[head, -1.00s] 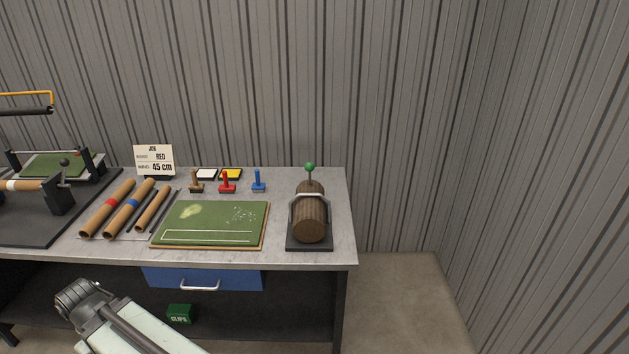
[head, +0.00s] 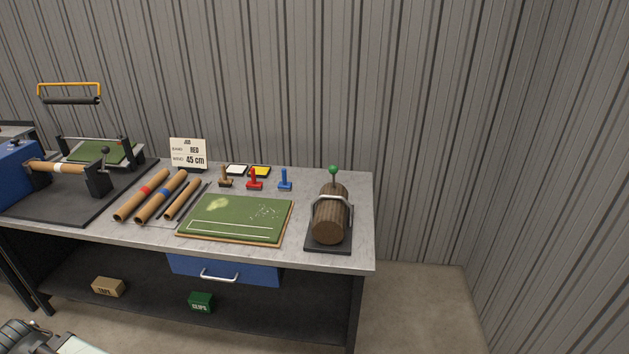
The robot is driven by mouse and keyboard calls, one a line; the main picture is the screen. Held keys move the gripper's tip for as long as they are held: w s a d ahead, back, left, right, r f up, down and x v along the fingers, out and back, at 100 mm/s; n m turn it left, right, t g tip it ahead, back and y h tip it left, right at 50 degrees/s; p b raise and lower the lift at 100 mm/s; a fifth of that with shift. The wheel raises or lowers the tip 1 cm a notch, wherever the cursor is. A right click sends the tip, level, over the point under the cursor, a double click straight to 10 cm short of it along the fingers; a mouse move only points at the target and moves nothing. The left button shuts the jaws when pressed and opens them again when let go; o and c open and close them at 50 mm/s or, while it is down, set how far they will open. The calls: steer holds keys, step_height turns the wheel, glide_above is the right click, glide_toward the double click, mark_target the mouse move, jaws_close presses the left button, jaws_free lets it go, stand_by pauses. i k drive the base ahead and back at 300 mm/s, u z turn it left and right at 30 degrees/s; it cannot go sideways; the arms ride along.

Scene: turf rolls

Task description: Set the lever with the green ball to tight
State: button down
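The lever with the green ball (head: 333,170) stands at the back of a brown log-like roll (head: 329,222) near the right end of the bench. Its ball points up, and a light metal band and bracket curve over the roll on a dark base plate (head: 328,246). I see no tight or loose marking on it at this size. My arm shows only as a small part at the bottom left corner. My gripper's fingertips are not visible.
The bench top (head: 350,190) holds a green turf board (head: 236,217), several brown tubes (head: 163,197), stamps (head: 254,180) and a job card (head: 188,154). A blue drawer (head: 226,271) with a handle is below. Floor (head: 415,300) right of the bench is clear up to the ribbed wall.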

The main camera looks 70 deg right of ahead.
mark_target(333, 169)
steer(key=u, duration=0.05)
steer(key=i, duration=1)
steer(key=u, duration=0.05)
